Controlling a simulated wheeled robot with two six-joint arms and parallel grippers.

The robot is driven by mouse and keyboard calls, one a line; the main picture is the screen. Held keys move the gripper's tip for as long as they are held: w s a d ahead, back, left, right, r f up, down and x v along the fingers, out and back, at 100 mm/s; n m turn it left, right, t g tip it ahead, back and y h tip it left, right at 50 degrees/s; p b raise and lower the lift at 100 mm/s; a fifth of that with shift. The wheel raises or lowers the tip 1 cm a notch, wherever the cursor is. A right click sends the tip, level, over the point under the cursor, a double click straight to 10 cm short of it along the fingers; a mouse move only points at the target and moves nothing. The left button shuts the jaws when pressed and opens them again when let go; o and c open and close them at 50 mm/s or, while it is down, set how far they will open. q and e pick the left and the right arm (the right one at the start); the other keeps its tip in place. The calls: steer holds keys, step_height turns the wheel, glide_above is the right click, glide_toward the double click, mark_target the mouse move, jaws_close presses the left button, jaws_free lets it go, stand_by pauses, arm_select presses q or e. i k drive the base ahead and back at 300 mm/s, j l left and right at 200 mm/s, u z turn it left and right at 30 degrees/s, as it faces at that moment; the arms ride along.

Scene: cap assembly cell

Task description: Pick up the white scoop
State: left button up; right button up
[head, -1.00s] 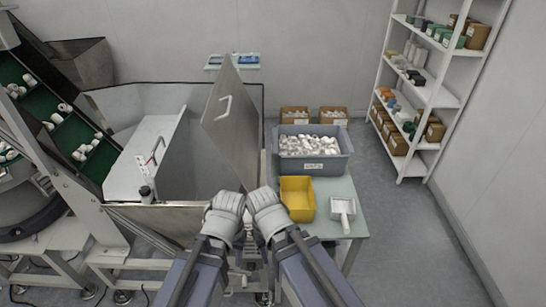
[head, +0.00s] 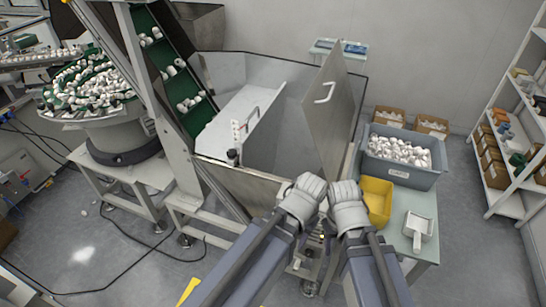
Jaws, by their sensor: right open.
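The white scoop (head: 418,227) lies on the pale green table (head: 421,202), near its front right part, with its handle toward the front. My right gripper (head: 345,198) is open, to the left of the scoop and apart from it, just left of the yellow bin (head: 377,200). My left gripper (head: 306,192) is close beside the right one, further from the scoop. Its fingers are not clear enough to tell open from shut. No object shows in either gripper.
A grey tub (head: 404,172) full of white caps stands behind the yellow bin. A steel hopper with an upright door panel (head: 333,115) stands just beyond my grippers. Cardboard boxes (head: 431,126) are behind the tub. Shelves (head: 505,205) stand at the right, with clear floor before them.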

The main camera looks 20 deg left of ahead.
mark_target(418, 228)
steer(key=i+j+z, duration=0.15)
steer(key=z, duration=0.3)
steer(key=i+j+z, duration=0.1)
steer(key=z, duration=0.4)
steer(key=j+z, duration=0.45)
steer(key=l, duration=0.1)
